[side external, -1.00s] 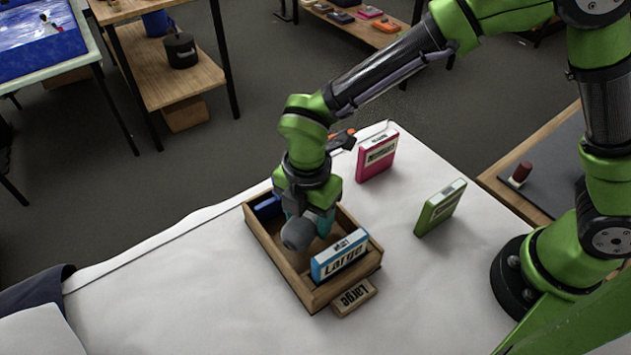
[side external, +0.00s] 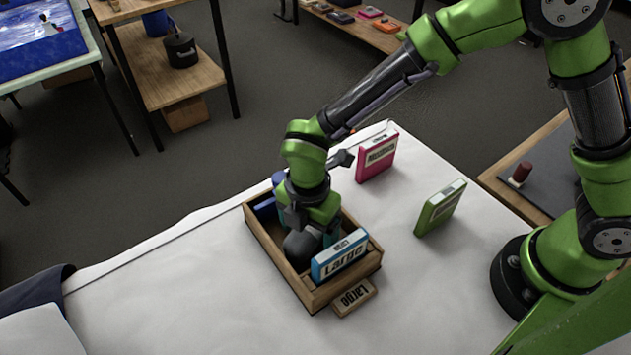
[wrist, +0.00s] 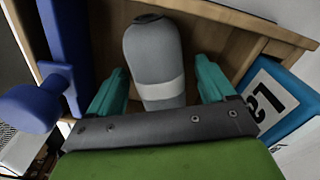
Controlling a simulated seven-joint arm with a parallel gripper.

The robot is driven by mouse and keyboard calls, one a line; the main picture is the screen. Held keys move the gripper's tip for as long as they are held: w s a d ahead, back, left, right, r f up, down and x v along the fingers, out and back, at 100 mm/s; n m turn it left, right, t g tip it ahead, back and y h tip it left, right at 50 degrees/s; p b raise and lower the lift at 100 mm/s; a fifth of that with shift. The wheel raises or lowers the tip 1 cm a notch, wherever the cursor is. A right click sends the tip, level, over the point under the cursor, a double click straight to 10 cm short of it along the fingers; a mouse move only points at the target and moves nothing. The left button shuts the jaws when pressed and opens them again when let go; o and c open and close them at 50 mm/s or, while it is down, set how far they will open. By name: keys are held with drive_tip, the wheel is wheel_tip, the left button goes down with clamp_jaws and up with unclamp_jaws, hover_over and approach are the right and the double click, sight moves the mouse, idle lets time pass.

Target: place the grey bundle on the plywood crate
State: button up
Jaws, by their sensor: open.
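The grey bundle (wrist: 157,55), a smooth roll with a white band, lies inside an open wooden crate (wrist: 222,20) in the wrist view. My gripper (wrist: 163,78) is open, with one teal finger on each side of the bundle. Small gaps seem to remain between the fingers and it. I cannot tell whether this is the plywood crate.
A blue "Large" box (side external: 340,258) stands at the crate's near right end. A blue item (side external: 265,207) lies at its far left. A "Large" tag (side external: 353,297) sits outside. Pink (side external: 377,157) and green (side external: 440,208) boxes stand to the right. The table (side external: 160,290) is clear at left.

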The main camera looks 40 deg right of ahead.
wheel_tip(320, 180, up, 12)
drive_tip(key=s+d+r+m+t, duration=0.2)
drive_tip(key=d+r+m, duration=0.1)
drive_tip(key=d+m, duration=0.5)
drive_tip(key=s+d+r+m+t+y, duration=0.1)
drive_tip(key=s+d+r+m+t, duration=0.1)
drive_tip(key=d+m, duration=0.6)
drive_tip(key=s+d+r+m+t+y, duration=0.1)
drive_tip(key=s+d+r+m+t, duration=0.2)
drive_tip(key=d+m, duration=0.5)
wheel_tip(320, 180, up, 3)
drive_tip(key=s+m, duration=0.1)
drive_tip(key=m, duration=0.1)
drive_tip(key=shift+f+m, duration=0.15)
drive_tip(key=shift+m, duration=0.15)
